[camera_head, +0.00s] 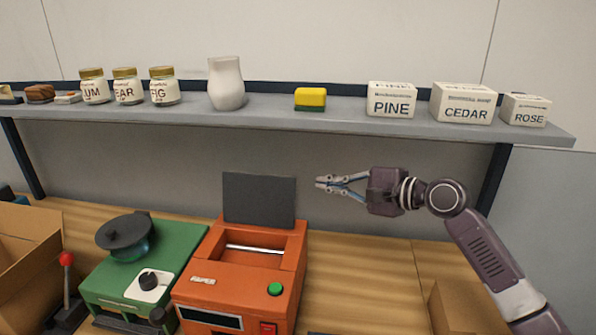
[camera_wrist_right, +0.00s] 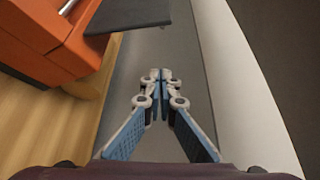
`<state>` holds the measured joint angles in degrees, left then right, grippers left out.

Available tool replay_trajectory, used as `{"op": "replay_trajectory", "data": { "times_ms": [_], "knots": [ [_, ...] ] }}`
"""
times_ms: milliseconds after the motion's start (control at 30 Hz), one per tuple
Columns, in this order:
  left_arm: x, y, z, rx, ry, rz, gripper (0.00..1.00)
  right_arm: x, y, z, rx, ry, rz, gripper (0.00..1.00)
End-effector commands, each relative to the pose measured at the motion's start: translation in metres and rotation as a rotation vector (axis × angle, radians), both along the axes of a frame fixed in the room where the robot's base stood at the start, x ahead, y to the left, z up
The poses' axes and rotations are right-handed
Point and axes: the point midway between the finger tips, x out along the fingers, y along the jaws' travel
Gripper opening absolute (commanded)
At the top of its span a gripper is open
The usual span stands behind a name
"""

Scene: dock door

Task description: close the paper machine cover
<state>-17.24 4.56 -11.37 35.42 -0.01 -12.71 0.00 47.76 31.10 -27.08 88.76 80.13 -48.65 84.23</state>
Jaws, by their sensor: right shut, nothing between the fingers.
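The orange paper machine (camera_head: 238,279) stands on the wooden worktop. Its dark grey cover (camera_head: 259,200) stands upright at the back of the machine, so the opening with a light roller bar is exposed. My right gripper (camera_head: 318,184) is to the right of the cover, apart from it, at about its height. In the right wrist view my right gripper (camera_wrist_right: 161,75) is shut and empty. There the cover (camera_wrist_right: 128,14) shows at the top, beyond and left of the fingertips, and the orange machine (camera_wrist_right: 45,40) at the upper left. My left gripper is not in view.
A green machine (camera_head: 143,270) with a dark round lid stands left of the paper machine. A shelf (camera_head: 290,118) with jars, a vase, a sponge and labelled boxes runs above. A cardboard box (camera_head: 455,308) is at the lower right. The worktop (camera_head: 365,285) between is clear.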

Motion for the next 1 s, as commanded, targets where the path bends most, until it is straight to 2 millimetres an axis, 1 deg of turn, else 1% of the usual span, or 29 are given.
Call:
{"op": "replay_trajectory", "data": {
  "times_ms": [167,400,633,667,700,800,1000],
  "knots": [
    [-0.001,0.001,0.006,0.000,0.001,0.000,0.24,0.011,0.015,-0.002,0.002,0.001,0.001,0.00],
    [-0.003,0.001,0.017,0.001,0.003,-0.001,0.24,0.040,0.049,-0.012,0.002,0.003,0.001,0.00],
    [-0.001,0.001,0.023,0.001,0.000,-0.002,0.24,0.062,0.076,-0.021,0.001,0.001,0.001,0.00],
    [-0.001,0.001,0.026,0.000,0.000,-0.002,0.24,0.061,0.077,-0.019,-0.001,-0.001,0.000,0.00],
    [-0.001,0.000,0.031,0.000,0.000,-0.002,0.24,0.055,0.077,-0.015,-0.003,-0.002,0.001,0.00],
    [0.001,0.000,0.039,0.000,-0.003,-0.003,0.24,0.046,0.081,-0.011,-0.003,-0.002,0.001,0.00],
    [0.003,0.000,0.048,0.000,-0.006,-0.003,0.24,0.032,0.087,-0.006,-0.002,0.000,0.000,0.00]
  ]
}}
